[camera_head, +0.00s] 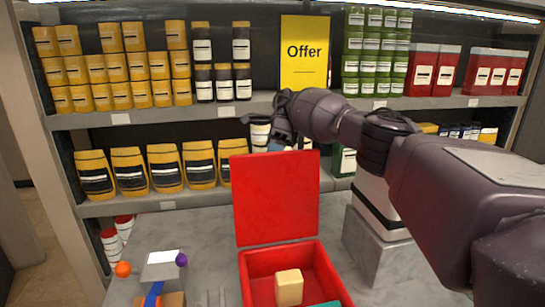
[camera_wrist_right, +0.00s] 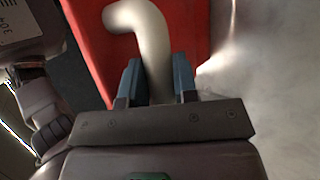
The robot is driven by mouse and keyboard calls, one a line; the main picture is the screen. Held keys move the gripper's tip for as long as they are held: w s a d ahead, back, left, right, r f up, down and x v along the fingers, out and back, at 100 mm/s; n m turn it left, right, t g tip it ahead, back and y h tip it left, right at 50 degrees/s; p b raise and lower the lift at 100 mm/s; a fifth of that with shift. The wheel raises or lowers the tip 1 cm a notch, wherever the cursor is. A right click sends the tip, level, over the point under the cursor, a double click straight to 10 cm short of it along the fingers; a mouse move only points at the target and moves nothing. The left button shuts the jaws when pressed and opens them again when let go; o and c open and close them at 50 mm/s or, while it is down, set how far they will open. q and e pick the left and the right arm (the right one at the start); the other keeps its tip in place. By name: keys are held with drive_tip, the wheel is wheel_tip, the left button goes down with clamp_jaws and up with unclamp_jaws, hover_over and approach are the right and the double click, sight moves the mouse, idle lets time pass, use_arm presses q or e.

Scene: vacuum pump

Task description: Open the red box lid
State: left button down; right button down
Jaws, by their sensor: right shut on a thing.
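The red box (camera_head: 258,262) stands on the grey table at the bottom middle of the head view. Its red lid (camera_head: 275,200) is raised and stands nearly upright at the back of the box, so the inside shows. My right gripper (camera_head: 277,146) is at the lid's top edge, partly hidden behind it. In the right wrist view my right gripper (camera_wrist_right: 157,82) is shut on a pale curved handle (camera_wrist_right: 150,35) in front of the red lid (camera_wrist_right: 90,30). My left gripper is not in view.
A cream block (camera_head: 289,287) and a teal item (camera_head: 327,303) lie in the box. A grey item with orange and purple balls (camera_head: 163,270) stands to its left. Shelves with jars and an Offer sign (camera_head: 304,52) rise behind. A grey block (camera_head: 375,245) stands at right.

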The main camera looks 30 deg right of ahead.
drive_tip(key=shift+f, duration=0.35)
drive_tip(key=c, duration=1)
unclamp_jaws()
drive_tip(key=shift+o, duration=0.6)
drive_tip(key=shift+r, duration=0.2)
drive_tip(key=shift+r, duration=0.1)
